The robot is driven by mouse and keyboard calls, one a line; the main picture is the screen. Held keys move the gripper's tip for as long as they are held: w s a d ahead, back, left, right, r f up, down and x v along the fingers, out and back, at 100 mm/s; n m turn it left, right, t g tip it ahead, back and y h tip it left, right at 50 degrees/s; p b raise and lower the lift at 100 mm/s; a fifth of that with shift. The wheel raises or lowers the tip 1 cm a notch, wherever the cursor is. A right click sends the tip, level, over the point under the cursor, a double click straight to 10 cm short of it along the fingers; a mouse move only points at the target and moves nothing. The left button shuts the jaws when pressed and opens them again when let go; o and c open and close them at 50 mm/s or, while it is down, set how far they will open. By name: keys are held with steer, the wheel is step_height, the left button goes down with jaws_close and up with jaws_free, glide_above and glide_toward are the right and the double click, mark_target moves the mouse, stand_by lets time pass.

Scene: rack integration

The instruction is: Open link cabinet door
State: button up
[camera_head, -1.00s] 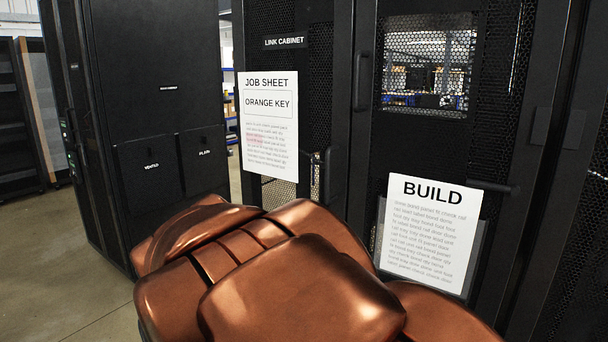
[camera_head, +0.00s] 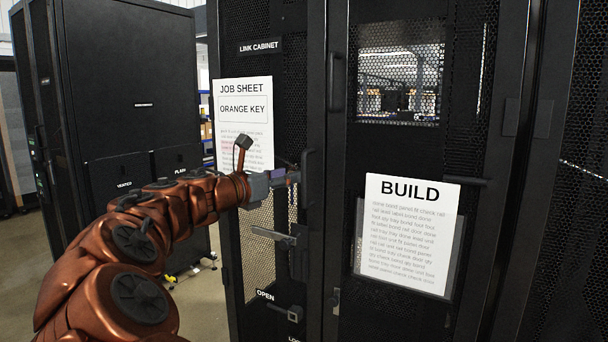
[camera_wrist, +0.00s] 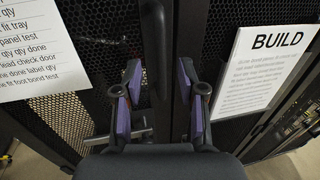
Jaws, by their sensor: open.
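The link cabinet (camera_head: 235,180) is a black cabinet with a perforated door, a name label and a job sheet (camera_head: 243,120) reading "ORANGE KEY". A dark vertical door handle (camera_head: 306,170) stands at the door's right edge. The handle also shows in the wrist view (camera_wrist: 156,45), its lower end near the fingertips. My gripper (camera_head: 290,178) is at the handle from the left; it also shows in the wrist view (camera_wrist: 163,72), open, with purple pads either side of the handle's line. Whether it touches the handle cannot be told. The door looks shut.
A grey lever (camera_head: 275,237) sticks out below my gripper, above a latch marked "OPEN" (camera_head: 293,313). The neighbouring cabinet (camera_head: 400,270) bears a "BUILD" sheet (camera_head: 408,232) at right. Another black cabinet (camera_head: 120,90) stands at left, with free floor beside it.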

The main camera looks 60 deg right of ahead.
steer(key=shift+s+d, duration=0.2)
steer(key=shift+d, duration=0.9)
steer(key=shift+s+d, duration=0.15)
steer(key=shift+d, duration=0.95)
steer(key=shift+s+d, duration=0.2)
steer(key=shift+d, duration=0.9)
jaws_close()
